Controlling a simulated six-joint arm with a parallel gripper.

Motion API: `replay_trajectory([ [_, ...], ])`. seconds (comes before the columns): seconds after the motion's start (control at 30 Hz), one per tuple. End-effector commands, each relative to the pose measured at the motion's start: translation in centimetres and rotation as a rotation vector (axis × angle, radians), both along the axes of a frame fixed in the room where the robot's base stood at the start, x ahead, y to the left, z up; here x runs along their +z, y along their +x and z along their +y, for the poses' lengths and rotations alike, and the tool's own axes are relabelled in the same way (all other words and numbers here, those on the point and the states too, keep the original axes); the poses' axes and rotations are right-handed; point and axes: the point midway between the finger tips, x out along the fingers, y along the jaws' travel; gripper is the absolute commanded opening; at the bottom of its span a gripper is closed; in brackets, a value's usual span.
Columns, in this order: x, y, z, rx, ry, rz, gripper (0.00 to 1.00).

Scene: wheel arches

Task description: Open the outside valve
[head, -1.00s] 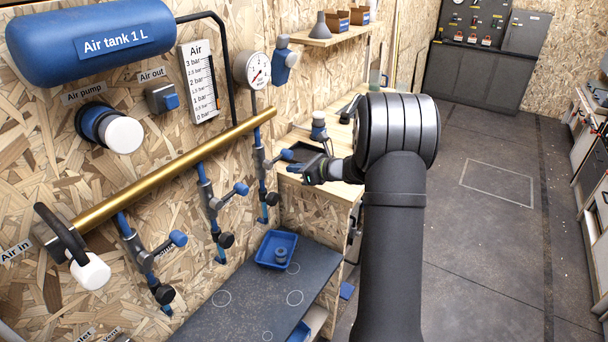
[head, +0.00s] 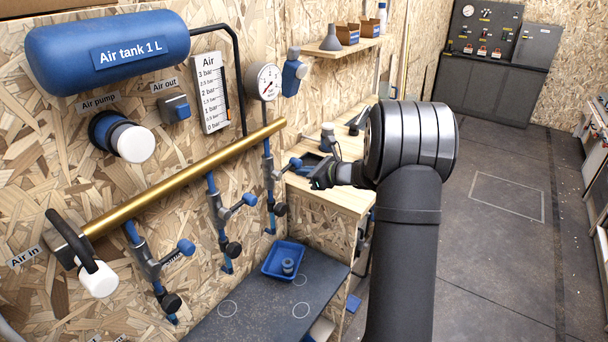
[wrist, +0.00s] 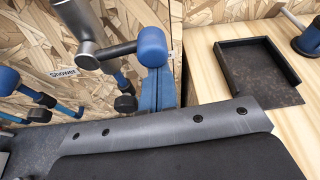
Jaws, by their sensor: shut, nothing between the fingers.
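Three grey valves with blue-tipped handles hang below a brass pipe (head: 185,180) on the wall. The rightmost valve (head: 271,174) has its blue handle knob (head: 295,163) turned out to the right. No label reading "outside" is legible. My gripper (head: 318,176) is just right of this knob, shut and empty. In the wrist view, the grey valve arm and blue knob (wrist: 152,46) stand close in front of the blue fingertips (wrist: 158,88). I cannot tell whether they touch. The middle valve (head: 222,211) and left valve (head: 145,258) are farther left.
A wooden bench with a black tray (wrist: 252,75) lies right of the knob. A blue bin (head: 283,259) stands on the dark lower shelf (head: 240,310). A pressure gauge (head: 266,82) and blue air tank (head: 108,47) are above. A "Shower" label (wrist: 62,73) shows behind the valves.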

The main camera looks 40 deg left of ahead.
Motion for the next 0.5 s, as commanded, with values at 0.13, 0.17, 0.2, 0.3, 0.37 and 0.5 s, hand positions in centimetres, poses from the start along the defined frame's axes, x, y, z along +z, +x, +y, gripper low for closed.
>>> replay_trajectory([
  [0.13,1.1,0.1,0.0,0.0,0.002,-0.114,0.0],
  [0.17,1.3,0.0,0.0,0.001,0.002,-0.141,0.0],
  [0.2,1.6,0.0,0.0,0.001,0.002,-0.178,0.0],
  [0.3,2.3,0.0,0.0,0.001,0.002,-0.273,0.0],
  [0.37,2.7,-0.1,0.0,0.0,0.001,-0.33,0.0],
  [0.5,3.7,-0.3,0.0,0.0,0.002,-0.462,0.0],
])
